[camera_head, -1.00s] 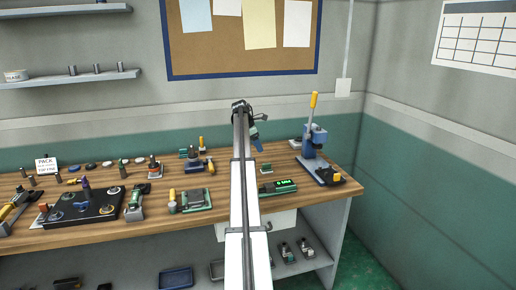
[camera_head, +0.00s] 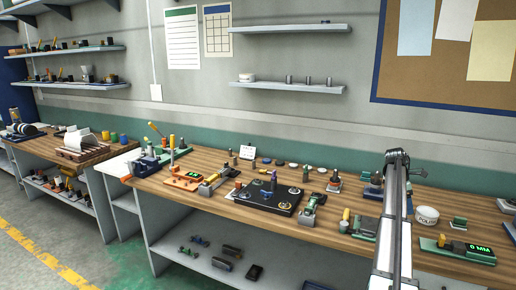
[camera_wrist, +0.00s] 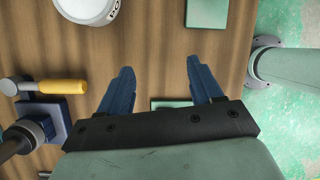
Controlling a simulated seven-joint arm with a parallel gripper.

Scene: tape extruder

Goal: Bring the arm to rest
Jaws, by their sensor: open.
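My gripper (camera_wrist: 160,66) shows in the wrist view as two blue fingers set wide apart, with nothing held between them. It hangs over the wooden bench, which shows between the fingers. A small green flat block (camera_wrist: 170,103) lies below, beside the right finger. In the head view my arm crosses the right part of the bench; its bend stands near the back edge, and the fingers cannot be made out there.
A white tub (camera_head: 427,215) stands right of my arm, near a green device with a lit display (camera_head: 458,250). A black plate with small parts (camera_head: 268,197) lies left. In the wrist view a yellow-handled tool (camera_wrist: 62,86) is left of the fingers. Shelves (camera_head: 290,87) hang behind.

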